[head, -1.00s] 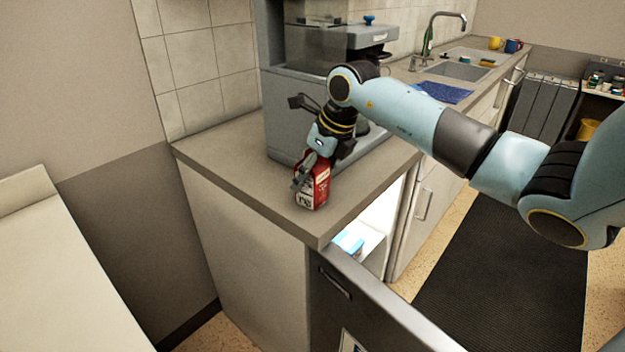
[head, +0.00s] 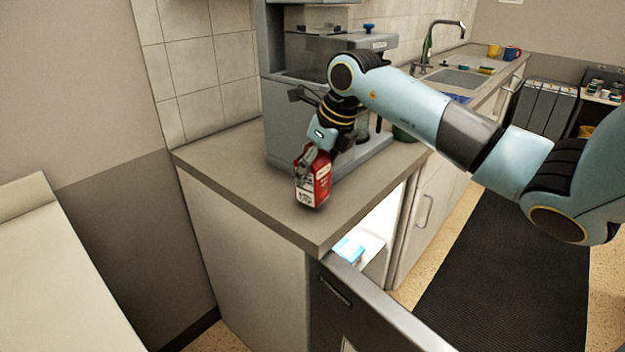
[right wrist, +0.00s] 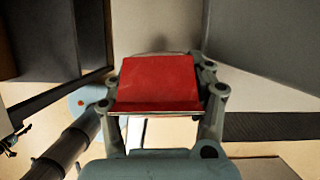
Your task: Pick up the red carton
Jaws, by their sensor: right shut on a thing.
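The red carton (head: 319,180) with a white lower label is near the front of the grey counter (head: 240,165) in the head view. My right gripper (head: 311,163) reaches down from above and is shut on the carton's upper part. In the right wrist view, the carton's red face (right wrist: 158,82) fills the space between the two fingers (right wrist: 160,110). I cannot tell surely whether the carton's bottom touches the counter or is slightly above it. My left gripper is not in view.
A grey coffee machine (head: 290,120) stands right behind the carton. Below the counter edge, a dark door (head: 370,310) stands open, with a lit compartment holding a blue and white box (head: 348,250). The counter left of the carton is clear.

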